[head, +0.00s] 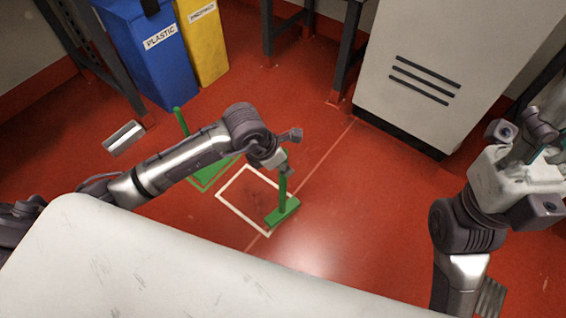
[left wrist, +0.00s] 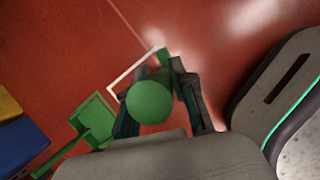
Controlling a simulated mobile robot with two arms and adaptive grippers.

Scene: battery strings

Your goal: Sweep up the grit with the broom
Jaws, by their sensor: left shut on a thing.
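My left gripper (head: 282,168) is shut on the upright handle of a green broom. The broom's green head (head: 282,212) is at the floor, on the right corner of a white outlined square (head: 236,214). In the left wrist view the round green handle end (left wrist: 150,103) sits between the fingers. A green dustpan (head: 212,174) lies on the floor left of the square, partly behind my left arm; it also shows in the left wrist view (left wrist: 95,118). Faint dark specks, perhaps grit, show inside the square. My right gripper (head: 540,140) is at the right edge; its fingers are unclear.
A blue plastic bin (head: 152,55) and a yellow bin (head: 204,40) stand at the back left. A grey cabinet (head: 440,65) stands at the back right. Dark metal legs (head: 345,55) stand behind.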

